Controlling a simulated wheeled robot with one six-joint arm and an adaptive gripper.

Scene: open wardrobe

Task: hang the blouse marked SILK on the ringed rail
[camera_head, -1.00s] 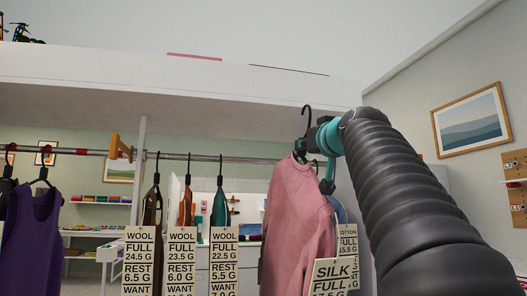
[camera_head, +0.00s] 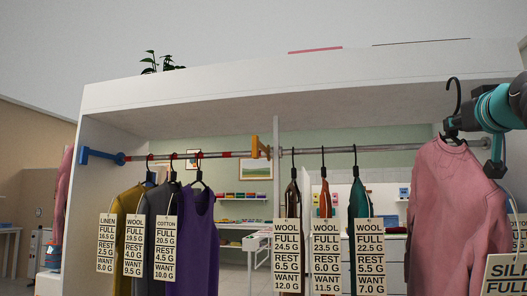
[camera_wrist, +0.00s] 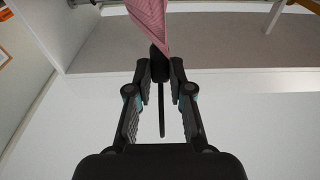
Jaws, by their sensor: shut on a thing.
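The pink blouse (camera_head: 452,205) hangs on a black hanger (camera_head: 455,92) at the right of the head view. A tag (camera_head: 505,280) at its lower right, cut by the frame edge, shows part of SILK and FULL. My gripper (camera_wrist: 161,68) is shut on the hanger, whose hook points up clear of any rail. Pink cloth (camera_wrist: 150,18) shows beyond the fingertips in the wrist view. The rail with red bands (camera_head: 226,154) runs across the left bay, from a blue end bracket (camera_head: 102,156) to a yellow wooden bracket (camera_head: 262,148).
Yellow, grey and purple (camera_head: 200,228) garments hang on the banded rail, tagged LINEN, WOOL and COTTON. A plain grey rail (camera_head: 390,149) in the right bay holds brown, orange and green (camera_head: 359,210) WOOL garments. A divider (camera_head: 276,185) separates the bays. Banded rail's right part looks free.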

